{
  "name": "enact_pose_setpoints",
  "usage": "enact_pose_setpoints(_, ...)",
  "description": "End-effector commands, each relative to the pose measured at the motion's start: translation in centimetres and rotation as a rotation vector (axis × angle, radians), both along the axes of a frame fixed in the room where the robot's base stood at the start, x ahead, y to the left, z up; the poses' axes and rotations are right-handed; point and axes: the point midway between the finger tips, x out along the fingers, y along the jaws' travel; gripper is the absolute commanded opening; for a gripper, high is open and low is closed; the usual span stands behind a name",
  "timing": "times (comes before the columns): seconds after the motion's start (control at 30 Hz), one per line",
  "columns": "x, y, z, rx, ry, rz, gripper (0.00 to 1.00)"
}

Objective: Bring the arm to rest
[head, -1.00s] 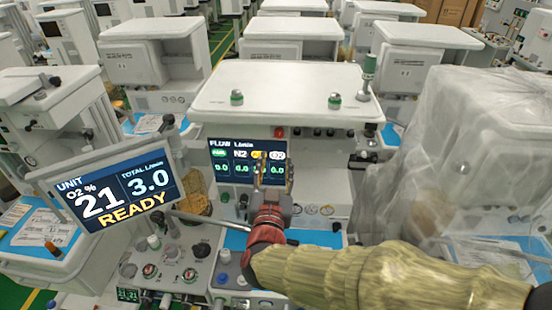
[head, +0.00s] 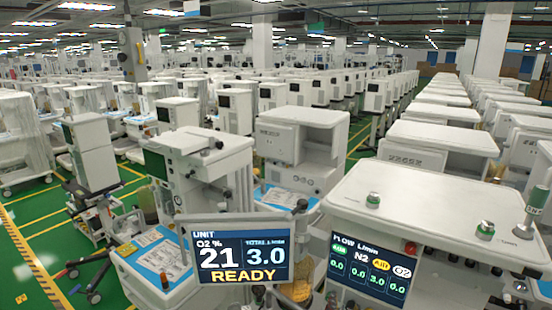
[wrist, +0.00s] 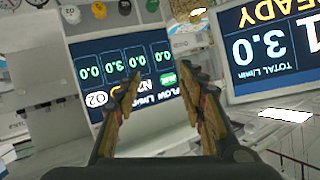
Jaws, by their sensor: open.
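My gripper (wrist: 160,88) shows in the wrist view with its two fingers spread apart and nothing between them. Its fingers point toward the flow display (wrist: 122,68), which appears upside down there and partly behind them. I cannot tell the exact gap. The unit screen (wrist: 272,45) is to the right in the wrist view, also upside down. In the head view, my arm and gripper are out of the picture. There the unit screen (head: 240,255) reads 21, 3.0 and READY, and the flow display (head: 369,270) shows 3.0 under AIR and 0.0 elsewhere.
The cart's white top (head: 430,205) carries small green-banded fittings (head: 485,230). Another white cart (head: 195,165) stands behind the unit screen. Many more carts fill the hall. Green floor (head: 35,240) with yellow lines is open at the left.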

Motion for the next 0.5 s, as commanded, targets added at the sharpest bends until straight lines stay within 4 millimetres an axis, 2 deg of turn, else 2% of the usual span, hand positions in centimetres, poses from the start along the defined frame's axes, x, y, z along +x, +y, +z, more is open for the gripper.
enact_pose_setpoints(0.03,-0.4,1.9,-0.7,0.029,0.051,0.067,0.40)
enact_pose_setpoints(0.1,-1.5,4.3,-1.8,0.063,0.132,0.158,0.40)
enact_pose_setpoints(0.23,-4.7,7.4,-3.6,0.096,0.293,0.298,0.40)
enact_pose_setpoints(0.37,-8.8,8.5,-4.9,0.086,0.461,0.399,0.40)
enact_pose_setpoints(0.5,-13.5,7.3,-5.6,0.038,0.625,0.447,0.40)
